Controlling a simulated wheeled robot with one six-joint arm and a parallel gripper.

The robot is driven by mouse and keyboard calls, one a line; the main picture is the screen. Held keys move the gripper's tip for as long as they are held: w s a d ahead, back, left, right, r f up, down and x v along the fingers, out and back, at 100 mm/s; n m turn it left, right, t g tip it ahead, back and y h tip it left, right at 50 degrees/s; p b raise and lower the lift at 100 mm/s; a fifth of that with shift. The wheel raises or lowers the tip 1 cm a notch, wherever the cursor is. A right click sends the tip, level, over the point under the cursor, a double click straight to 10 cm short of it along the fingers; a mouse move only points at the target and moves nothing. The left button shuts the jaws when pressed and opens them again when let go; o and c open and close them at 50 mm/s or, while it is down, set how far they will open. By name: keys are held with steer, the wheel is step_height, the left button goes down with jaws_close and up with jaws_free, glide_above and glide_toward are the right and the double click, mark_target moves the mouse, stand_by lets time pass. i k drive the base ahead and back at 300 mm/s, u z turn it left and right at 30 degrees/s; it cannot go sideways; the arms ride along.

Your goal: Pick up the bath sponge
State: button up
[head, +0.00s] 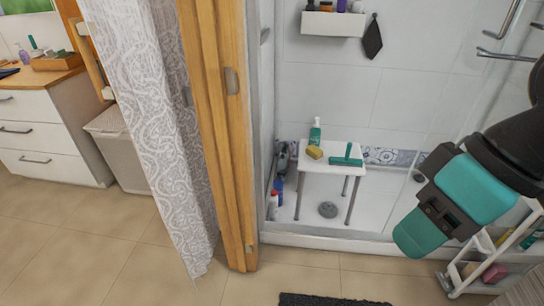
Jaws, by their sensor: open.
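A small yellow sponge (315,152), the clearest sponge-like thing in view, lies on the front left of a white stool (322,167) in the shower. A pink, soft-looking block (495,273) lies on a lower shelf of the white cart at the lower right; it is too small to tell what it is. My teal and black gripper (421,236) hangs at the right, open and apart from both things. Its fingers are hard to make out, and nothing shows held in it.
A green bottle (315,133) and a green squeegee (347,156) share the stool. Bottles (276,191) stand on the shower floor. The white cart (456,280) is partly hidden by my arm. A curtain (155,120) and wooden door frame (222,130) stand left.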

mark_target(312, 152)
steer(key=u, duration=0.4)
steer(key=i, duration=1.7)
